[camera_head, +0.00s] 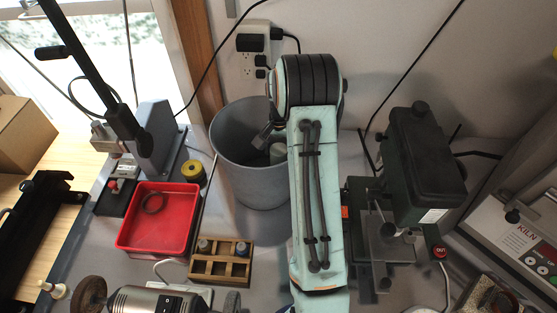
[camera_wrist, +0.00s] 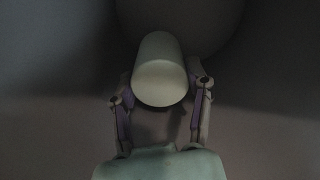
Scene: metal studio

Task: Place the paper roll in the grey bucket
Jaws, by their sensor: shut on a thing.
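The grey bucket (camera_head: 262,187) stands near the wall, left of my arm in the head view. My gripper (camera_head: 268,143) reaches down inside the bucket's mouth, partly hidden by my arm. The pale paper roll (camera_head: 277,153) shows next to it inside the bucket. In the wrist view the paper roll (camera_wrist: 158,72) sits between the two fingers of my gripper (camera_wrist: 160,88), which is shut on it. The wrist view is dark, and I cannot tell whether the roll touches the bucket's floor.
A red tray (camera_head: 160,250) holds a ring. A wooden block with holes (camera_head: 221,262) and a yellow spool (camera_head: 193,172) stand near the bucket. A dark green machine (camera_head: 425,155) stands right of my arm. A power outlet with cables (camera_head: 252,45) is on the wall behind.

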